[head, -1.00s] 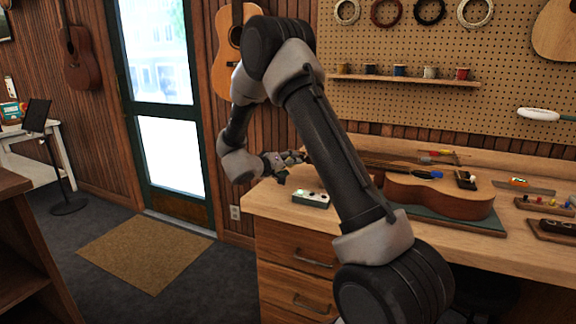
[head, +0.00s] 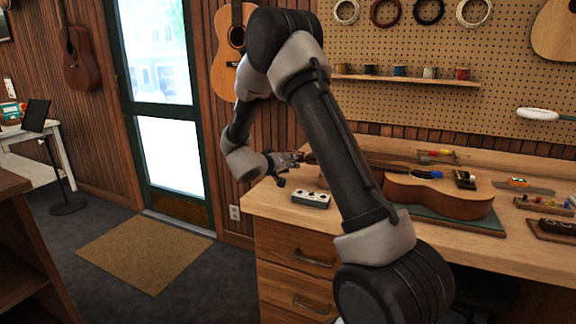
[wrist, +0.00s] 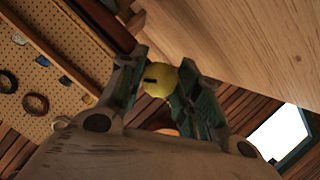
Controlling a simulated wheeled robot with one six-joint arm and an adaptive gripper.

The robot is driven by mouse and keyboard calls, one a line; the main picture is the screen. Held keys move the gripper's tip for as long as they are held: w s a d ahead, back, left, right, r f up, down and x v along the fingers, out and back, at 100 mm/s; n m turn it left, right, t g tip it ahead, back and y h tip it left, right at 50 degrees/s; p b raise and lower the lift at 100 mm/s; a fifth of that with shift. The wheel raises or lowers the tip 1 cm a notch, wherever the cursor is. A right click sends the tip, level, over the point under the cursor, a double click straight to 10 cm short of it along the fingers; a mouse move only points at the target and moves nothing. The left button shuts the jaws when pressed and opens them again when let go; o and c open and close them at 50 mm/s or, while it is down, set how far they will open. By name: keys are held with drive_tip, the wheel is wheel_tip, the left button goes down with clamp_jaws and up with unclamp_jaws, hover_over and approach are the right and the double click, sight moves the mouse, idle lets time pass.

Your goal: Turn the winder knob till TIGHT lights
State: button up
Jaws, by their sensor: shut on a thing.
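A round yellow knob (wrist: 158,80) with a dark mark sits between my fingertips in the wrist view. My gripper (wrist: 160,84) is shut on it, one green-grey finger on each side. In the head view my gripper (head: 290,160) is at the left end of the bench, where the knob is too small to make out. A small pale box (head: 311,199) with dark round spots lies on the bench just in front of my gripper. I cannot read any lettering or tell whether a lamp is lit.
A guitar body (head: 440,194) lies on a green mat (head: 475,221) on the wooden bench (head: 275,205), with its neck toward my gripper. Small tools lie behind it and to its right. A pegboard (head: 420,50) stands behind. Open floor with a mat (head: 145,250) is at left.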

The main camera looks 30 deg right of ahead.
drive_tip(key=m+t+y, duration=0.1)
drive_tip(key=m, duration=0.2)
drive_tip(key=m+t+y, duration=0.1)
drive_tip(key=m+t, duration=0.1)
drive_tip(key=m, duration=0.1)
drive_tip(key=shift+m, duration=0.3)
drive_tip(key=m+t+y, duration=0.1)
drive_tip(key=m, duration=0.2)
drive_tip(key=shift+s+f+t, duration=0.1)
drive_tip(key=shift+t, duration=0.3)
drive_tip(key=shift+m+t, duration=0.7)
drive_tip(key=shift+m, duration=0.9)
drive_tip(key=o, duration=1)
